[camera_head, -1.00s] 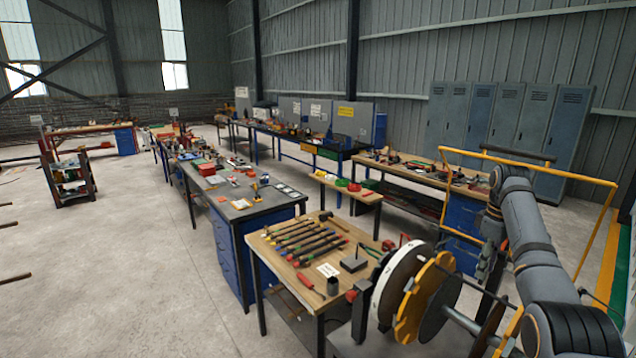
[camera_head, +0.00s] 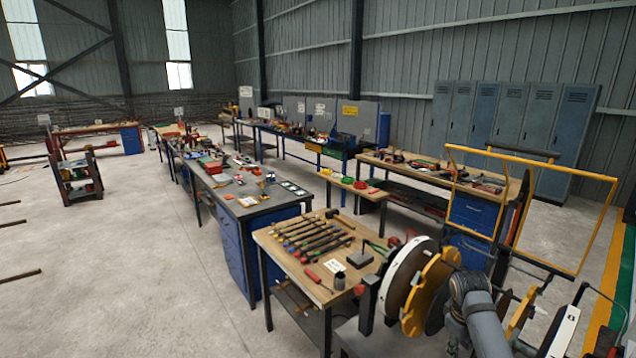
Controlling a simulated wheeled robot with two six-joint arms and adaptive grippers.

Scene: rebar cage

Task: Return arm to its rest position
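One of my arms shows at the lower right as a grey arm link (camera_head: 478,312), in front of a round machine with a white disc (camera_head: 404,282) and an orange disc (camera_head: 432,290). The link overlaps the machine in the view; I cannot tell whether they touch. No gripper fingers show clearly. My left arm is not in view.
A wooden-topped table (camera_head: 290,262) with several hand tools stands left of the machine. A long grey workbench (camera_head: 245,208) runs behind it. A yellow frame (camera_head: 545,168) stands at the right. Lockers (camera_head: 510,125) line the back wall. The floor (camera_head: 130,270) at the left is open.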

